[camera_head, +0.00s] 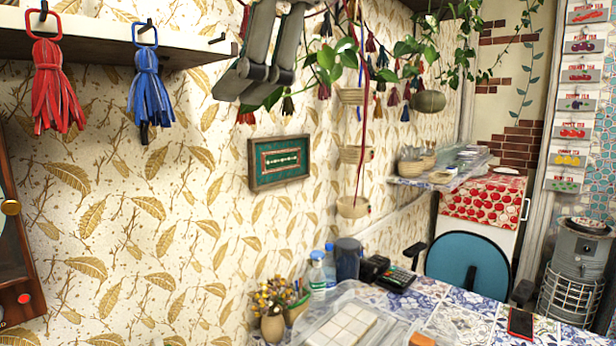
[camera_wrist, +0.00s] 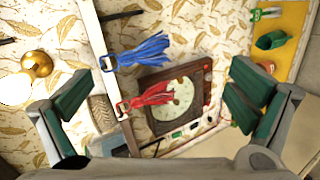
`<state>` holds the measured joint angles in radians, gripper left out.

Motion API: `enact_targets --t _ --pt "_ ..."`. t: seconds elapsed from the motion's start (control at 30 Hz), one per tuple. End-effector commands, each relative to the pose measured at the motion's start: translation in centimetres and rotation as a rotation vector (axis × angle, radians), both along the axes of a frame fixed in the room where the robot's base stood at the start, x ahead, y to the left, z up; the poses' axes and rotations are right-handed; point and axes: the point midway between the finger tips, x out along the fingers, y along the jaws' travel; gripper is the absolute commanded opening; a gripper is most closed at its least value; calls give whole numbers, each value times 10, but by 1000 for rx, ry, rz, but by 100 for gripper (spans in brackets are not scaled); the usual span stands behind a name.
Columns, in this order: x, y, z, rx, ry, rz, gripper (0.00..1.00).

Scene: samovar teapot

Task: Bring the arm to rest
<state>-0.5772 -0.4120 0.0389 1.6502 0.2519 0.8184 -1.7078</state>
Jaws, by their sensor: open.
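My gripper (camera_head: 247,80) hangs down from the top middle of the head view, in front of the leaf-patterned wall. In the wrist view my gripper (camera_wrist: 163,72) shows its two green-padded fingers wide apart with nothing between them. In the wrist view, a red tassel (camera_wrist: 155,95) and a blue tassel (camera_wrist: 145,50) appear beyond the fingers, apart from them. The rest of my arm is mostly out of view.
In the head view, the red tassel (camera_head: 60,90) and blue tassel (camera_head: 149,85) hang from hooks under a shelf (camera_head: 110,42). Plants and hanging baskets (camera_head: 355,155) are right of my gripper. Below stands a tiled table (camera_head: 470,325) with a phone (camera_head: 520,323) and a blue chair (camera_head: 467,262).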

Motion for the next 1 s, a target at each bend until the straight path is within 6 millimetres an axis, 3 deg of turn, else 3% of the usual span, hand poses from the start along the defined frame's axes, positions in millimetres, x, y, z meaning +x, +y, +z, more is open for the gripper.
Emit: enact_targets --t 0.13,0.27,0.43,0.6,0.8,1.0 --pt "12 -55 -63 85 238 -265 100" --pt "12 -110 -128 202 465 -563 100" --pt "-8 -179 -212 389 712 -979 100" --pt "-45 -235 -287 594 886 -1385 100" --pt "-81 -268 -340 763 977 -1693 100" --pt "-91 -274 -353 811 995 -1772 100"
